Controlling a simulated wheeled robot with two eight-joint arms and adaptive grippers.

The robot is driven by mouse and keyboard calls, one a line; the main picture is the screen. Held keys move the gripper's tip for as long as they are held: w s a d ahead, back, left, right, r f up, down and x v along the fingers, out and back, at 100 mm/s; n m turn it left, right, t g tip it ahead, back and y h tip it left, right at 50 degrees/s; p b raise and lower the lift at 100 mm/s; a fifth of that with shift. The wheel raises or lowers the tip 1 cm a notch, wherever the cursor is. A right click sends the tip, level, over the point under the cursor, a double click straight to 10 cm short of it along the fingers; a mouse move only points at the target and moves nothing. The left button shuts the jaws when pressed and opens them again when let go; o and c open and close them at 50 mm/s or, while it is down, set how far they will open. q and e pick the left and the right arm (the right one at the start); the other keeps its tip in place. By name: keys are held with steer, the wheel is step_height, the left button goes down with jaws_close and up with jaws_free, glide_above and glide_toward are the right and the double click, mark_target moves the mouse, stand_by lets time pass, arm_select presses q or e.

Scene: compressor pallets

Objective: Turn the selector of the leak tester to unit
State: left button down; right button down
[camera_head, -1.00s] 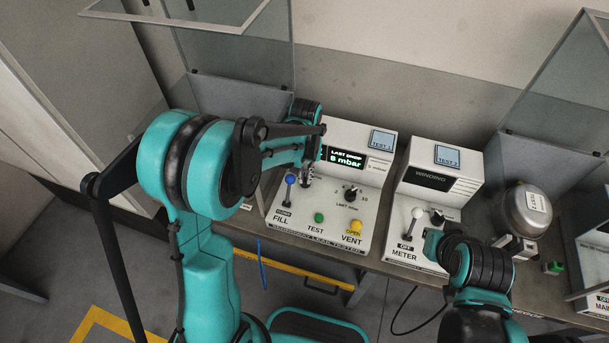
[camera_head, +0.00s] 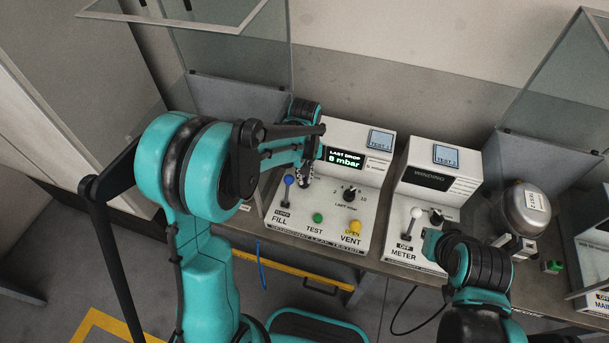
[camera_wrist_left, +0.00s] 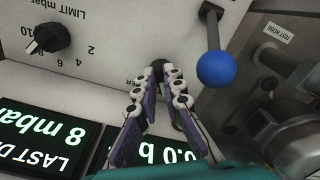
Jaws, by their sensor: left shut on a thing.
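The leak tester (camera_head: 333,222) is a white sloped console with a lit display reading 8 mbar. My left gripper (camera_head: 304,182) is at its upper left panel, just below the display and beside the blue-tipped FILL lever (camera_head: 288,190). In the left wrist view, the two fingers of my left gripper (camera_wrist_left: 160,78) are closed around a small black knob, the selector (camera_wrist_left: 158,66). Most of the selector and its label are hidden by the fingers, so its setting cannot be read.
The black LIMIT knob (camera_head: 350,192), green TEST button (camera_head: 318,217) and yellow VENT button (camera_head: 354,227) are on the same panel. The winding meter (camera_head: 428,205) stands to the right, with a silver compressor (camera_head: 524,208) beyond it. A raised clear guard (camera_head: 237,50) is behind.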

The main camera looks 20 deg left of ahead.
arm_select(q)
steer(key=c, duration=1.6)
jaws_free()
steer(key=shift+c, duration=0.2)
step_height(320, 180, up, 12)
steer(key=s+a+m+t, duration=0.1)
steer(key=s+m+t, duration=0.2)
steer(key=s, duration=0.5)
steer(key=s+a+m+t+b, duration=0.1)
steer(key=s+t, duration=0.3)
steer(key=s, duration=0.4)
steer(key=shift+s+a+f+m, duration=0.2)
steer(key=shift+s+a+m, duration=0.15)
steer(key=shift+m, duration=0.55)
